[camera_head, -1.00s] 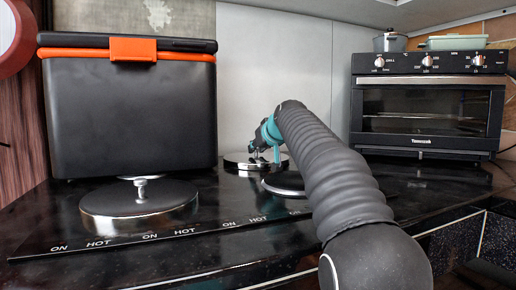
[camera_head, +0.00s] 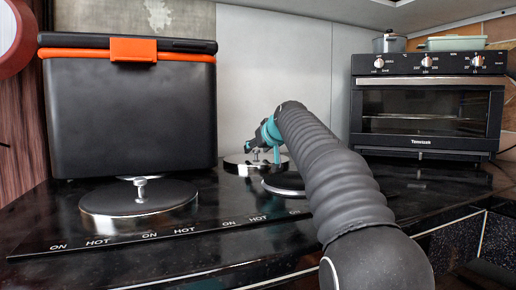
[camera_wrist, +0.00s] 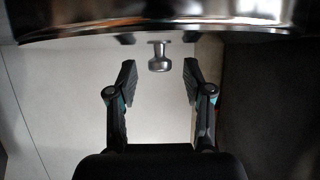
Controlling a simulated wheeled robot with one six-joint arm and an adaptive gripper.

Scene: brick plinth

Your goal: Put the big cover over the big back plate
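A round cover with a shiny rim and a small knob (camera_head: 234,163) sits at the back of the cooktop in the head view. Its rim (camera_wrist: 160,28) and metal knob (camera_wrist: 159,57) show large in the wrist view. My gripper (camera_wrist: 160,82) is open, with the knob centred between the lines of its two fingers and no finger touching it. In the head view my gripper (camera_head: 266,150) is right at this cover. A second, larger-looking cover with a knob (camera_head: 138,198) sits at the front left. I cannot tell what plate lies under either.
A dark round plate (camera_head: 283,185) is partly hidden behind my arm. A black box with an orange latch (camera_head: 130,115) stands at the left, behind the front cover. A toaster oven (camera_head: 428,105) stands at the right. The cooktop's front strip is clear.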

